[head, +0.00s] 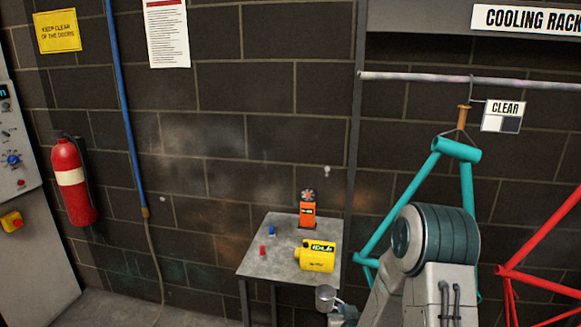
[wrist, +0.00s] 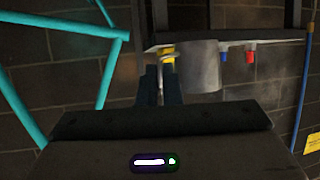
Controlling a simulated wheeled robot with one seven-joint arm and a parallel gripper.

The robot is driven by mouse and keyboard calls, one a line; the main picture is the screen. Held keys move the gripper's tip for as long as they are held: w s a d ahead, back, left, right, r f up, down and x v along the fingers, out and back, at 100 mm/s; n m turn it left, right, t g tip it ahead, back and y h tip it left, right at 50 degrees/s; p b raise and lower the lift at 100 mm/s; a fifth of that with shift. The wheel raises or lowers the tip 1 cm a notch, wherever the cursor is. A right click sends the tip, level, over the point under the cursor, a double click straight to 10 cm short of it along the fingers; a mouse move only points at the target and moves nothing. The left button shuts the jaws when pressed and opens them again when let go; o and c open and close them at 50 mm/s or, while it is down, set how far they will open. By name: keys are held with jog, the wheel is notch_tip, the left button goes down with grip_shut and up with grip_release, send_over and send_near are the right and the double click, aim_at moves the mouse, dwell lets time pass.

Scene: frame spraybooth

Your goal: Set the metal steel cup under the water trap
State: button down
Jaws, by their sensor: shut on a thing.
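The metal steel cup (head: 326,297) is at the lower middle of the head view, in front of the small table's right front side. My gripper (head: 335,308) is at its right and shut on it. In the wrist view, which looks turned over, the grey cup (wrist: 200,68) is beside the two dark fingers (wrist: 162,84), with what looks like its handle between them. The cup looks about upright; its inside is hard to make out. I cannot pick out the water trap for certain; a blue pipe (head: 127,110) ends in a brass fitting (head: 145,212) on the wall.
The small metal table (head: 262,262) carries a yellow device (head: 318,257), an orange device (head: 307,212), a blue piece (head: 271,231) and a red piece (head: 262,250). A teal frame (head: 456,149) hangs at right. A fire extinguisher (head: 72,180) is at left.

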jog(key=v, duration=0.5)
jog(key=shift+w+r, duration=0.1)
dwell(0.7)
